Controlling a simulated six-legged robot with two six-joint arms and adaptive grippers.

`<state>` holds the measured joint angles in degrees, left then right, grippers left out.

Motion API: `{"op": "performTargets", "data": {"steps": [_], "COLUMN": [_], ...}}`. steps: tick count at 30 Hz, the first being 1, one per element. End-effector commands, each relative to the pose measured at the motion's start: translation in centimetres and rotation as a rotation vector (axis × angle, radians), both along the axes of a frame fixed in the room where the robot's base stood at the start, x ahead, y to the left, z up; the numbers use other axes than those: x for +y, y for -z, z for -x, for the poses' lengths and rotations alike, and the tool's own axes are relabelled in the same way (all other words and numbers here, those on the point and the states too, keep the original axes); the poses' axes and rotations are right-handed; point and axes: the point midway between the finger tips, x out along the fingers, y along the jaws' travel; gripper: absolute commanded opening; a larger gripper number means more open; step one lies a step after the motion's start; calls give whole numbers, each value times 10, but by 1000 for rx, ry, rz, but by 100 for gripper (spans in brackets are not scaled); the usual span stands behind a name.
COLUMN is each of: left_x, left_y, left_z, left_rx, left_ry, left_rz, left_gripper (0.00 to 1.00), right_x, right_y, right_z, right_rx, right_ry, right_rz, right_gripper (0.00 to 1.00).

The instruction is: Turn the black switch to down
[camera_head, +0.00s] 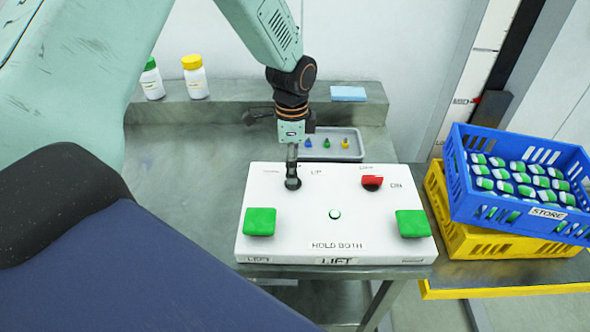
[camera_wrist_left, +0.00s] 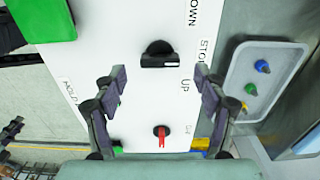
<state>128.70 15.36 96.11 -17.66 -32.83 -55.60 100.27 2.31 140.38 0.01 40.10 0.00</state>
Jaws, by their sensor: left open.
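The black switch (camera_head: 293,184) is on the white panel, left of the red switch (camera_head: 372,182). In the wrist view the black switch (camera_wrist_left: 158,50) lies just beyond and between my fingertips, its bar apparently pointing towards the STOP label, between DOWN and UP. My left gripper (camera_head: 292,165) is above the switch, pointing down, and partly covers it and its labels in the head view. In the wrist view my left gripper (camera_wrist_left: 159,74) is open and empty, fingers well apart. Contact with the switch cannot be told. My right gripper is not in view.
The panel (camera_head: 300,215) also has a left green button (camera_head: 259,222) and a right green button (camera_head: 411,224). A grey tray (camera_head: 345,155) with small coloured pieces lies behind it. A blue crate (camera_head: 480,215) sits on a yellow crate (camera_head: 460,241) at right. Two bottles stand behind.

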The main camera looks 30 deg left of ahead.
Motion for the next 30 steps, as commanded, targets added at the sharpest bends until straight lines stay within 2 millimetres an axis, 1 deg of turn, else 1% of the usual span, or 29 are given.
{"op": "performTargets", "data": {"steps": [1,3,6,10,17,30], "left_x": [0,-1,-2,-2,-2,-2], "left_y": [8,17,25,30,31,30], "left_z": [1,0,-1,-3,-4,-5], "left_rx": [3,1,1,-2,-1,-1], "left_ry": [1,1,1,2,1,1], "left_rz": [-1,0,0,-1,-1,-1], "left_gripper": [72,72,72,72,72,35], "right_x": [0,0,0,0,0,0], "right_y": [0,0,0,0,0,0], "right_z": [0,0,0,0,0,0], "right_rx": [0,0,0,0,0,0], "right_ry": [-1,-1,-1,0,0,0], "right_rz": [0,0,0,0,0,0], "right_gripper": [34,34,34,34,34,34]}}
